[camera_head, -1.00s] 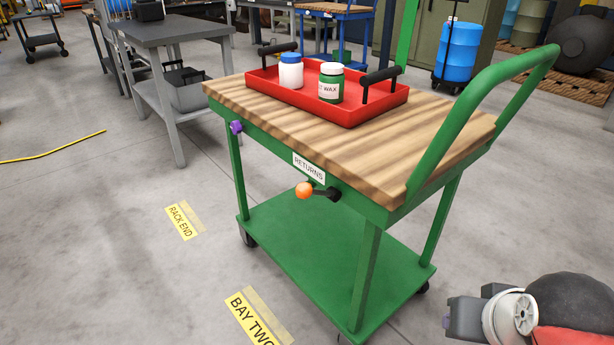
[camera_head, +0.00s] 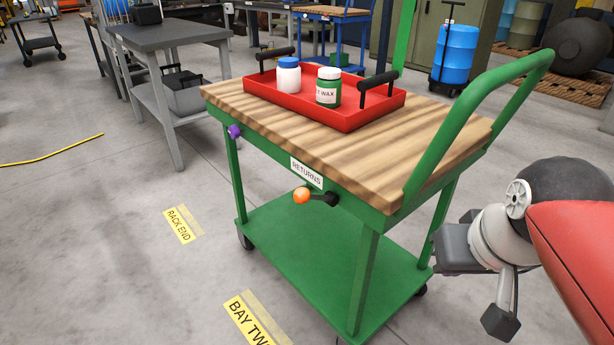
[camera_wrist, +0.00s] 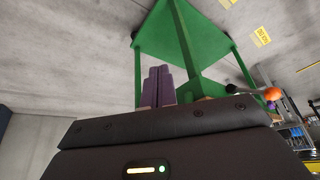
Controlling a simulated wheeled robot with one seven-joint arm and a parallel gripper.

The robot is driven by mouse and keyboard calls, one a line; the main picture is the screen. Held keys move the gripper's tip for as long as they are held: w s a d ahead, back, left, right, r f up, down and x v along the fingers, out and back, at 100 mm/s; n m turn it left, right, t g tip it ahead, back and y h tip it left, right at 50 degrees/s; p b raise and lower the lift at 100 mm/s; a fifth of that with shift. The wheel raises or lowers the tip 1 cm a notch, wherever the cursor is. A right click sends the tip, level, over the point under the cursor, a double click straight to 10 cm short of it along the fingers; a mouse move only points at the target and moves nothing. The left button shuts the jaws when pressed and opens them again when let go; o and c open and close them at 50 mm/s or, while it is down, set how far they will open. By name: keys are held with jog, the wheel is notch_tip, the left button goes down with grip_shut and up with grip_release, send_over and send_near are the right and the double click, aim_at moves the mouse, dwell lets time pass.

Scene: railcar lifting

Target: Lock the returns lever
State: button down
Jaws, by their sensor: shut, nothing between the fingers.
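The returns lever (camera_head: 316,198) is a black arm with an orange ball at its left end, lying about level under the RETURNS label (camera_head: 307,173) on the green cart's side. The lever's orange ball also shows in the wrist view (camera_wrist: 272,94), at the right. My gripper's purple fingers (camera_wrist: 160,86) are together and empty in the wrist view. In the head view its grey body is low at the right, beside the cart's right legs; the fingertips are not clear there. The gripper is well apart from the lever.
The green cart (camera_head: 300,246) has a wooden top with a red tray (camera_head: 352,120) holding a white jar (camera_head: 289,76) and a green wax jar (camera_head: 328,88). A purple knob (camera_head: 234,131) sits at its left corner.

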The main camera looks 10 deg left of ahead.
jog(key=w+a+r+n+g+y+p, duration=0.15)
jog(key=w+a+r+n, duration=0.25)
jog(key=w+a+r, duration=0.55)
notch_tip(320, 180, up, 7)
jog(key=n+g+y, duration=0.1)
jog(key=n+g, duration=0.1)
jog(key=n, duration=0.2)
send_over(309, 195)
jog(key=s+d, duration=0.1)
jog(key=d, duration=0.3)
jog(key=shift+d, duration=0.2)
jog(key=shift+f, duration=0.1)
jog(key=x, duration=0.4)
jog(key=b+x, duration=0.1)
jog(key=x, duration=0.4)
jog(key=s+b+x, duration=0.1)
jog(key=x, duration=0.3)
jog(key=shift+w+a+f, duration=0.1)
jog(key=shift+a+f, duration=0.1)
jog(key=shift+f, duration=0.2)
jog(key=shift+f, duration=0.1)
